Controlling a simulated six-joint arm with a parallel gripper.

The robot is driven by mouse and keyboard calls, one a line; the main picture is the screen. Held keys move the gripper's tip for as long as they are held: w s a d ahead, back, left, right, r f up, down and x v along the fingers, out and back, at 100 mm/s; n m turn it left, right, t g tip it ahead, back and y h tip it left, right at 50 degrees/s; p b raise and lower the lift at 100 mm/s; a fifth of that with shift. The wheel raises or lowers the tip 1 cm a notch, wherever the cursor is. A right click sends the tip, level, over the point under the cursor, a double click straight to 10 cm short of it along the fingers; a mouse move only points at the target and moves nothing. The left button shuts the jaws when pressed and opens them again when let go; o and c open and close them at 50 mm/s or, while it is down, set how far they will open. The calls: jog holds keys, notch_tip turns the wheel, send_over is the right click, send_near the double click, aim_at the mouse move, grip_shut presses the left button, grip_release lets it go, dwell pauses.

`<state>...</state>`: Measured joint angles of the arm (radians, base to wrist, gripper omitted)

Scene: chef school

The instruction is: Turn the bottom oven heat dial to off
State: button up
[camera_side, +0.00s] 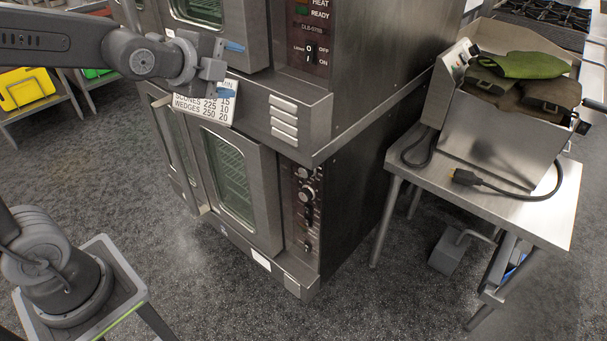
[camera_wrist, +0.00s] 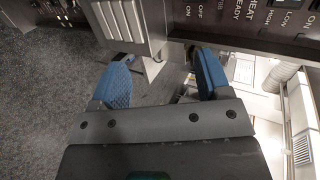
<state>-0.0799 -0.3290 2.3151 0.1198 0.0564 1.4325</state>
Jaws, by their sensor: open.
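The bottom oven (camera_side: 238,185) has a dark control panel (camera_side: 302,222) to the right of its glass door. Round dials (camera_side: 305,193) sit in the panel's upper part, with small switches below. Their labels and settings are too small to read, so I cannot tell which is the heat dial. My gripper (camera_side: 230,69) is open and empty, up and left of this panel, in front of the upper oven's lower edge. In the wrist view its two blue fingers (camera_wrist: 162,75) are spread apart. Part of a panel with knobs (camera_wrist: 62,8) shows at the top left there.
The upper oven's panel (camera_side: 306,40) with HEAT and READY labels is near my gripper. A white time card (camera_side: 205,105) hangs just below it. A vented ledge (camera_side: 284,120) juts out above the bottom panel. A steel table (camera_side: 520,205) with a cable stands at right.

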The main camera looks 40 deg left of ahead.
jog(key=w+a+m+t+h, duration=0.1)
jog(key=w+m+t, duration=0.55)
jog(key=m, duration=0.75)
jog(key=g, duration=0.1)
send_near(304, 174)
jog(key=w, duration=1)
jog(key=shift+a+f, duration=0.1)
jog(key=c, duration=0.9)
